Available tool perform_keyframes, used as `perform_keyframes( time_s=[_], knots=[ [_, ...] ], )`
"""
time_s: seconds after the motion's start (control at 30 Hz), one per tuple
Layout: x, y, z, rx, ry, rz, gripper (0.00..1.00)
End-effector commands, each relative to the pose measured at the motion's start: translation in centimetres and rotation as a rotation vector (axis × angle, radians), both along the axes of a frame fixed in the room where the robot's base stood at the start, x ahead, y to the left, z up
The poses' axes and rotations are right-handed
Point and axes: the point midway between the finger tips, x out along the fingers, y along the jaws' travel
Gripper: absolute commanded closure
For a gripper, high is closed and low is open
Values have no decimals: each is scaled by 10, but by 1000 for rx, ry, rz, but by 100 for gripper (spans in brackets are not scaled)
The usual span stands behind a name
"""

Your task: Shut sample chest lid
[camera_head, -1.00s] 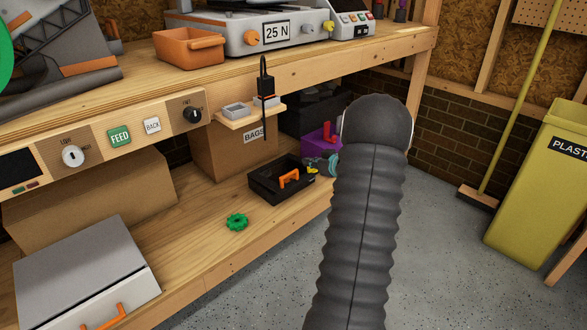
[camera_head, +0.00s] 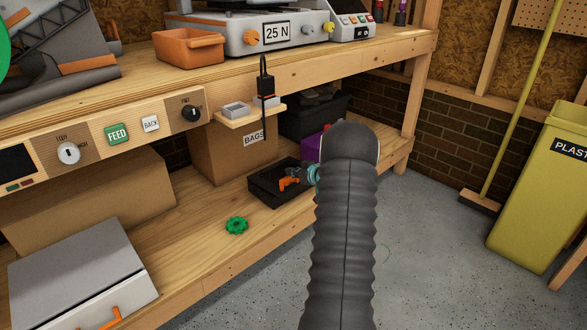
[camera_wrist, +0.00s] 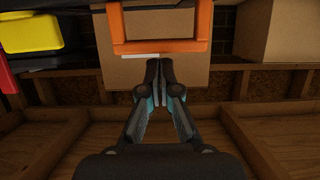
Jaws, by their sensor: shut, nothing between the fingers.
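No lid standing clearly open shows. A grey box with a flat top (camera_head: 80,262) and an orange handle (camera_head: 117,318) sits at the lower left, cut by the frame edge; I cannot tell whether it is the sample chest or whether its top is fully down. My gripper (camera_head: 292,172) is over the black tray (camera_head: 262,190) on the lower shelf, beside an orange handle-shaped piece (camera_head: 289,184). My arm hides part of this area. In the wrist view my gripper (camera_wrist: 160,68) is shut and empty, its tips just below an orange bar frame (camera_wrist: 160,46); contact is unclear.
A green knob-like part (camera_head: 236,225) lies on the lower shelf. A cardboard box marked BAGS (camera_head: 225,155), a purple object (camera_head: 312,146) and a black bin (camera_head: 305,120) stand behind. The bench top (camera_head: 350,60) overhangs.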

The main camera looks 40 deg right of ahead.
Motion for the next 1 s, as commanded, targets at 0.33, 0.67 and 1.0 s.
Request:
perform_keyframes(
  time_s=[0.33,0.67,1.0],
  knots=[
    [-1,0,-4,-1,0,-1,100],
    [-11,-1,-31,9,-74,-1,100],
    [-11,-1,-26,5,-77,0,100]
  ],
)
